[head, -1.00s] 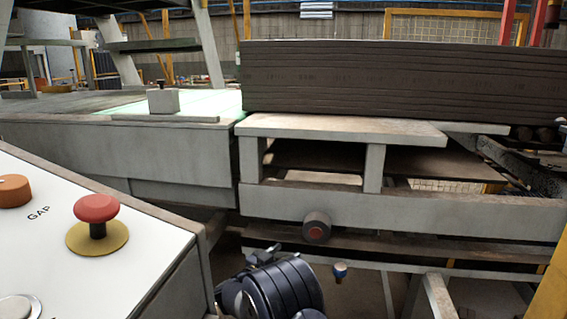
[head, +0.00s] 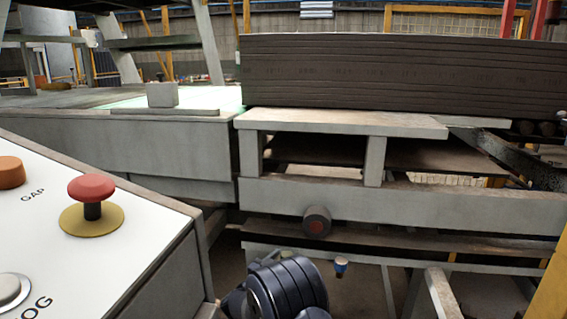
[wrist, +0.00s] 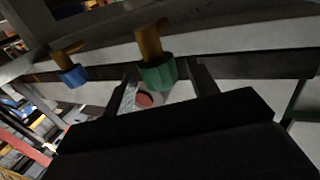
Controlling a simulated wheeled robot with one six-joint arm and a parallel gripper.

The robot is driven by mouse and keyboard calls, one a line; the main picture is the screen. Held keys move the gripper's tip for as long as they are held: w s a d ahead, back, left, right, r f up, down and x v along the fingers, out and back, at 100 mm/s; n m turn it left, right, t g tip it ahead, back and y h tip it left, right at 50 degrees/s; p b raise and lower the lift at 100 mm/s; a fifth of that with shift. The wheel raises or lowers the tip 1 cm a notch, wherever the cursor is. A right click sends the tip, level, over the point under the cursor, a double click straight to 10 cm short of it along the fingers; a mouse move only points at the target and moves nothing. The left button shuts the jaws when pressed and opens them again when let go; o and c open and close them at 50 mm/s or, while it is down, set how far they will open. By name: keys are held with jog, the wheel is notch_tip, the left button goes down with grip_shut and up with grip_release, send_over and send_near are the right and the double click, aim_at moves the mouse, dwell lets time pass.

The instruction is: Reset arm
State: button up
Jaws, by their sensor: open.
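My gripper (wrist: 165,82) shows in the wrist view as two dark fingers standing apart, with nothing held between them. Beyond the fingers are a green knob (wrist: 157,76) on a yellow-brown stem and a blue knob (wrist: 73,76) on a similar stem. Whether the fingers touch the green knob cannot be told. In the head view my dark arm shows at the bottom middle, and the gripper itself is not clearly visible there.
A white control panel (head: 130,262) with a red mushroom button (head: 92,190) and an orange knob (head: 9,171) stands at the left. A grey machine frame (head: 440,208) carries a stack of dark boards (head: 400,75). A round dark roller end (head: 317,221) sticks out near my arm.

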jog(key=shift+s+d+f+n+t+y+b, duration=0.15)
jog(key=shift+n+t+y+b, duration=0.55)
jog(key=shift+y, duration=0.55)
jog(key=shift+w+d+f+n+t+y+b, duration=0.15)
jog(key=shift+n+t+y+b, duration=0.25)
jog(key=shift+n+y+b, duration=0.7)
jog(key=shift+s+d+r+n+t+y+b, duration=0.15)
jog(key=shift+n+y, duration=0.2)
jog(key=shift+y, duration=0.3)
jog(key=shift+w+n+t+y+b, duration=0.15)
jog(key=shift+n+y, duration=0.25)
jog(key=shift+y, duration=0.25)
jog(key=shift+s+d+r+n+y+b, duration=0.15)
jog(key=shift+n+y, duration=0.2)
jog(key=shift+y, duration=0.3)
jog(key=shift+n+y, duration=0.9)
jog(key=shift+y, duration=0.5)
jog(key=shift+d+n+y+p, duration=0.15)
jog(key=shift+n+y+p, duration=0.9)
jog(key=shift+y, duration=0.55)
jog(key=p+v, duration=0.1)
jog(key=v, duration=0.8)
jog(key=shift+s+r, duration=0.2)
jog(key=shift+s, duration=0.15)
jog(key=shift+d, duration=0.15)
jog(key=shift+r, duration=0.1)
